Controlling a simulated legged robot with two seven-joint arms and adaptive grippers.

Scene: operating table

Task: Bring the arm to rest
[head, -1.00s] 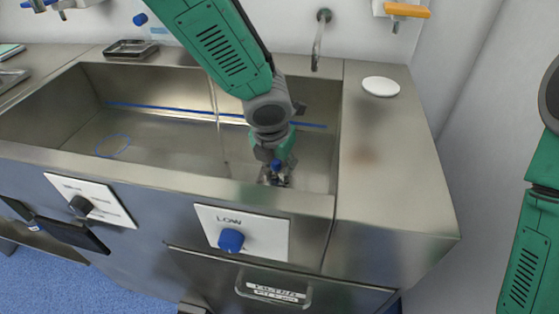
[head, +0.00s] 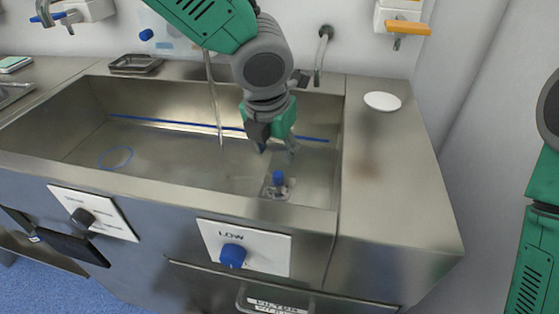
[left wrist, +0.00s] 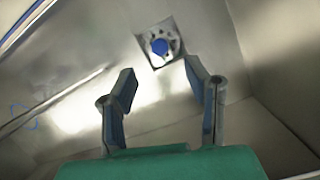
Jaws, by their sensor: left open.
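My left arm reaches in from the top of the head view. My left gripper (head: 281,151) hangs inside the metal sink (head: 180,165), above its floor. In the left wrist view the gripper (left wrist: 159,74) has its two fingers spread with nothing between them. A blue knob (head: 278,178) on a small square drain plate stands on the sink floor below the gripper. The knob also shows in the left wrist view (left wrist: 160,46), beyond the fingertips and apart from them. Part of my right arm (head: 530,260) shows at the right edge, its gripper out of the picture.
A white round disc (head: 382,101) lies on the right counter (head: 390,190), which is otherwise clear. A tap (head: 323,55) stands behind the sink, close to the left arm. A small metal tray (head: 136,63) sits at the back left. A blue dial (head: 232,256) marks the front panel.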

